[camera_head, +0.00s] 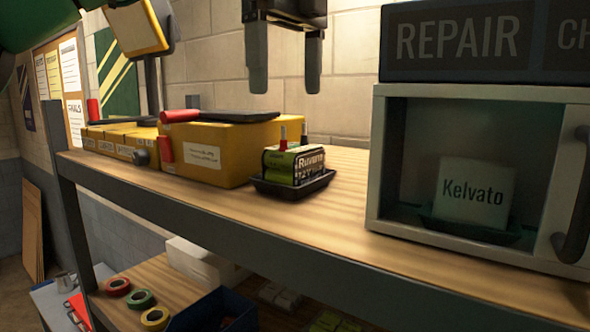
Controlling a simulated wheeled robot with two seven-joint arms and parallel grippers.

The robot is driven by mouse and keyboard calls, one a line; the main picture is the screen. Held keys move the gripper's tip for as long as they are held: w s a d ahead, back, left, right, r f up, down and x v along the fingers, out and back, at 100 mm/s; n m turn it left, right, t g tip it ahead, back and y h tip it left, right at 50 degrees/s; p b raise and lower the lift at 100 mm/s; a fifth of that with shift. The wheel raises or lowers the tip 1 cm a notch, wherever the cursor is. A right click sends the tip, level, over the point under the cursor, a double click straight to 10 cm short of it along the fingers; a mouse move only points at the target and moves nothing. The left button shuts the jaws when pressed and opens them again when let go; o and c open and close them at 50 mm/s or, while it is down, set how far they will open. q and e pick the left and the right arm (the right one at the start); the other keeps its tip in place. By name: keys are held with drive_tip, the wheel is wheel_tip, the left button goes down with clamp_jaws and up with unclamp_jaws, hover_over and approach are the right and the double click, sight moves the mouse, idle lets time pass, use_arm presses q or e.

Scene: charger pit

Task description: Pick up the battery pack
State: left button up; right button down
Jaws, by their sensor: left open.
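My left gripper (285,85) hangs above the battery pack, fingers pointing down. It is open and empty, with a clear gap between its fingertips and the terminals. My right gripper is not in view.
A yellow box (215,150) with a dark tool on it stands just left of the battery pack. A glass-fronted repair cabinet (374,160) stands at right, with a white Kelvato block (473,195) inside. Bare shelf (345,185) lies between the tray and cabinet.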

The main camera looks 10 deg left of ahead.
sight(295, 147)
use_arm(q)
wheel_tip(295, 147, down, 3)
drive_tip(key=shift+f+b, duration=0.15)
drive_tip(key=shift+b, duration=0.3)
drive_tip(key=shift+s+f, duration=0.15)
drive_tip(key=shift+f, duration=0.35)
drive_tip(key=shift+d+f, duration=0.1)
drive_tip(key=shift+f, duration=0.15)
drive_tip(key=shift+s+d+f, duration=0.1)
drive_tip(key=shift+s+f, duration=0.05)
drive_tip(key=shift+f, duration=0.15)
drive_tip(key=shift+d+f+p, duration=0.1)
drive_tip(key=shift+f+p, duration=0.25)
drive_tip(key=shift+p, duration=0.3)
wheel_tip(295, 147, down, 2)
drive_tip(key=shift+s+d+p, duration=0.1)
drive_tip(key=shift+p, duration=0.4)
drive_tip(key=shift+f, duration=0.75)
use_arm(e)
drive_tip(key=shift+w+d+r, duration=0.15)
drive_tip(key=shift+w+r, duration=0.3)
